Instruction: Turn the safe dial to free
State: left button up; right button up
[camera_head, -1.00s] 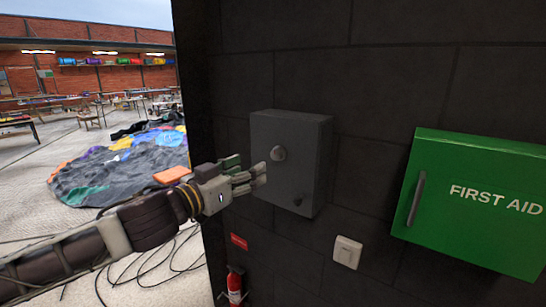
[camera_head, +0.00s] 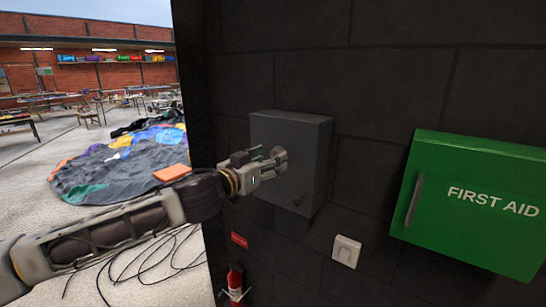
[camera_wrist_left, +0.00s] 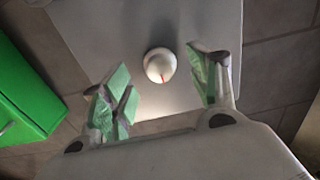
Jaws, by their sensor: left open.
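The grey safe box (camera_head: 310,150) is fixed to the dark wall in the head view. Its round pale dial (camera_wrist_left: 159,66) shows in the left wrist view, with a red mark on its lower part. My left gripper (camera_head: 276,160) is at the front of the safe and covers most of the dial in the head view. In the left wrist view the gripper (camera_wrist_left: 163,95) is open, with one green-padded finger on each side of the dial and a gap to both. My right gripper is not in view.
A green first aid cabinet (camera_head: 474,205) hangs to the right of the safe. A white switch (camera_head: 346,251) and a red fire extinguisher (camera_head: 235,284) are below. The wall ends at the left, opening onto a yard with a deflated colourful castle (camera_head: 115,170).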

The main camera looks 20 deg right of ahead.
pick_arm(q)
jog(key=shift+x, duration=1.15)
jog(key=c, duration=1.1)
